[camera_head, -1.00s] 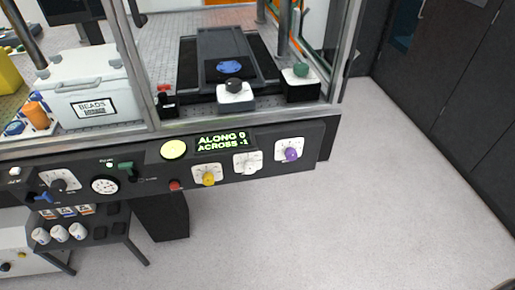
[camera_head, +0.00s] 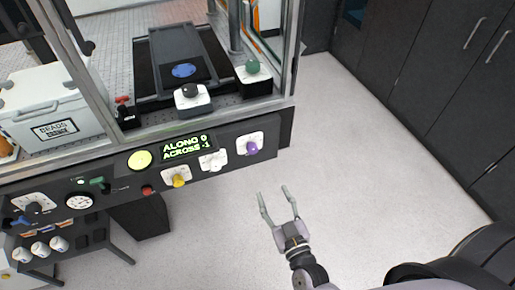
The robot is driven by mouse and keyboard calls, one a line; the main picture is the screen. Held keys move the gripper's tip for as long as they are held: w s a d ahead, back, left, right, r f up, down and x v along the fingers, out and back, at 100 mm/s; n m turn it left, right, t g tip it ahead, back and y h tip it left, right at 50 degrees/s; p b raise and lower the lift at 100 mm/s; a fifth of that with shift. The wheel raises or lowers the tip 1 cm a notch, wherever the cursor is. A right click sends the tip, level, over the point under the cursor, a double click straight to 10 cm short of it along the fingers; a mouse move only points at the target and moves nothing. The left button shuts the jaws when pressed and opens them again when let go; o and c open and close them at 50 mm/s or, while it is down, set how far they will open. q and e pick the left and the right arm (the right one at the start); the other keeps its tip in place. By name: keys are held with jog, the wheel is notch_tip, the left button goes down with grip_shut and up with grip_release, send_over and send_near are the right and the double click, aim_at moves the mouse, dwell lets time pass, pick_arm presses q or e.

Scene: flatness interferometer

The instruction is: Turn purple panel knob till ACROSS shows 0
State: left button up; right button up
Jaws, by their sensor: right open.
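The purple knob (camera_head: 252,148) sits on a white plate at the right end of the dark front panel (camera_head: 273,130). The display (camera_head: 187,146) to its left reads ALONG 0 and ACROSS -1 in green. My right gripper (camera_head: 274,200) is open and empty, in front of the panel and below and right of the purple knob, apart from it. Its two fingers point up toward the panel. My left gripper is not in view.
A white knob (camera_head: 213,162), a yellow knob (camera_head: 179,180) and a red button (camera_head: 147,190) line the panel left of the purple knob. A round yellow-green lamp (camera_head: 140,160) is beside the display. Dark cabinets (camera_head: 440,75) stand at right; the floor (camera_head: 345,150) between is clear.

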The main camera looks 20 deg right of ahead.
aim_at(254, 151)
jog(key=w+p, duration=0.1)
jog(key=w, duration=1.6)
jog(key=shift+w+a, duration=0.15)
jog(key=shift+c, duration=0.3)
jog(key=c, duration=1.1)
